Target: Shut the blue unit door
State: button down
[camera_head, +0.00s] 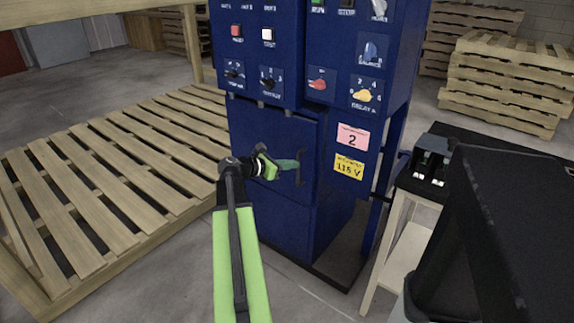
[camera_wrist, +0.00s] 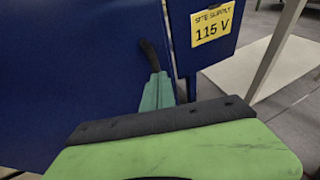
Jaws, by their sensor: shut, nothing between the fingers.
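The blue unit (camera_head: 340,190) stands in the middle of the head view. Its blue door (camera_head: 262,128) is the lower front panel, with a dark upright handle (camera_head: 301,168) near its right side. The door looks flush or nearly flush with the unit; I cannot tell if a small gap is left. My gripper (camera_head: 290,164) is shut and empty, its teal fingertips at the handle. In the wrist view the fingertips (camera_wrist: 157,92) point at the door (camera_wrist: 70,60), right by the dark handle (camera_wrist: 149,54); I cannot tell if they touch.
A yellow "115 V" label (camera_head: 349,167) and pink "2" label (camera_head: 352,138) are right of the door. Switches and knobs sit above. A wooden pallet platform (camera_head: 85,190) is at left. A light-legged table (camera_head: 410,190) holding a black device (camera_head: 431,158) is at right.

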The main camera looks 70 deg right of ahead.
jog(key=a+f+p+v, duration=0.1)
jog(key=p+v, duration=0.2)
jog(key=v, duration=1)
jog(key=shift+a, duration=0.25)
jog(key=shift+s, duration=0.1)
